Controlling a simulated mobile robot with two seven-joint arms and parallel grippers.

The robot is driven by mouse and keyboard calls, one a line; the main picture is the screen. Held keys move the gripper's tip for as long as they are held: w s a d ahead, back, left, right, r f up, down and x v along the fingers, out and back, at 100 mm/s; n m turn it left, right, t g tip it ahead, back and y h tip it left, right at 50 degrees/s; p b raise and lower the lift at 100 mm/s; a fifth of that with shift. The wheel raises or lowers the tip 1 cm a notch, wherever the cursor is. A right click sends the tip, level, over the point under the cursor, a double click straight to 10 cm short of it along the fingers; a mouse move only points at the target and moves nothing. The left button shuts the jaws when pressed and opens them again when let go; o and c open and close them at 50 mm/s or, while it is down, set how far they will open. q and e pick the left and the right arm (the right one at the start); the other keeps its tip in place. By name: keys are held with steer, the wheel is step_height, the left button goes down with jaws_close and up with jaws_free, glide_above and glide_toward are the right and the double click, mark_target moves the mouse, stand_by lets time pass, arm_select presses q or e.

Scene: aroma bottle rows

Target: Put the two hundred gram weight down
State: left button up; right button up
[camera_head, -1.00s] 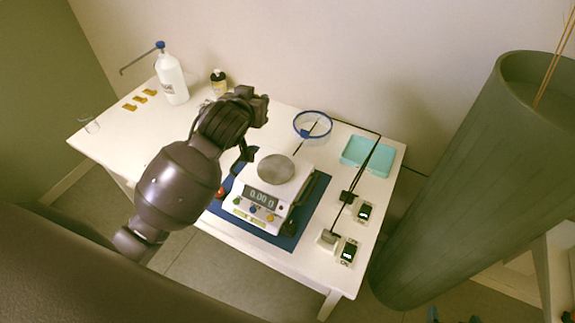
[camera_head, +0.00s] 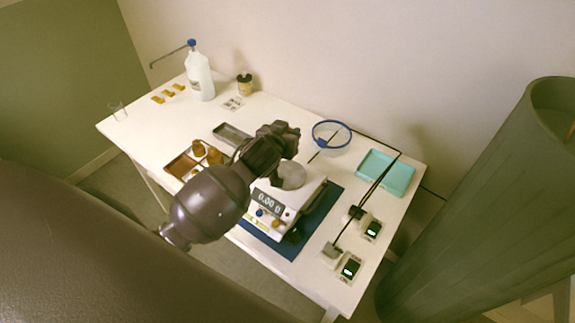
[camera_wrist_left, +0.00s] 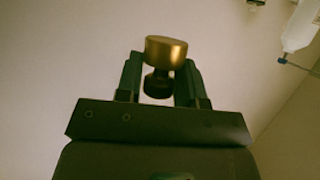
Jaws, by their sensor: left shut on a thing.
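My left gripper (camera_wrist_left: 159,80) is shut on the brass-coloured weight (camera_wrist_left: 166,52), holding it by its narrow dark knob end in the left wrist view. In the head view my left gripper (camera_head: 286,134) is above the table, just behind the balance pan. The weight cannot be made out there. The white balance (camera_head: 285,213) stands on a blue mat (camera_head: 318,222). Its display (camera_head: 270,200) seems to read zero. Its round grey pan (camera_head: 293,177) looks empty where it shows; my wrist covers part of it. My right gripper is not in view.
A blue-rimmed round dish (camera_head: 332,136) and a teal tray (camera_head: 386,173) are behind and right of the balance. A brown tray (camera_head: 181,166) with amber bottles and a grey tray (camera_head: 232,134) are left.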

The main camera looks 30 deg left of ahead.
arm_select(q)
glide_above(287, 175)
step_height(287, 175, down, 7)
steer(key=shift+f+b, duration=0.4)
steer(key=shift+f, duration=0.35)
step_height(287, 175, down, 2)
steer(key=shift+f, duration=0.2)
steer(key=shift+f+b, duration=0.3)
steer(key=shift+f, duration=0.5)
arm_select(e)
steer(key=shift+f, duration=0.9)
arm_select(q)
steer(key=shift+f+b, duration=0.2)
steer(key=shift+b, duration=0.1)
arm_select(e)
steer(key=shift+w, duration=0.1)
arm_select(q)
steer(key=shift+f, duration=0.1)
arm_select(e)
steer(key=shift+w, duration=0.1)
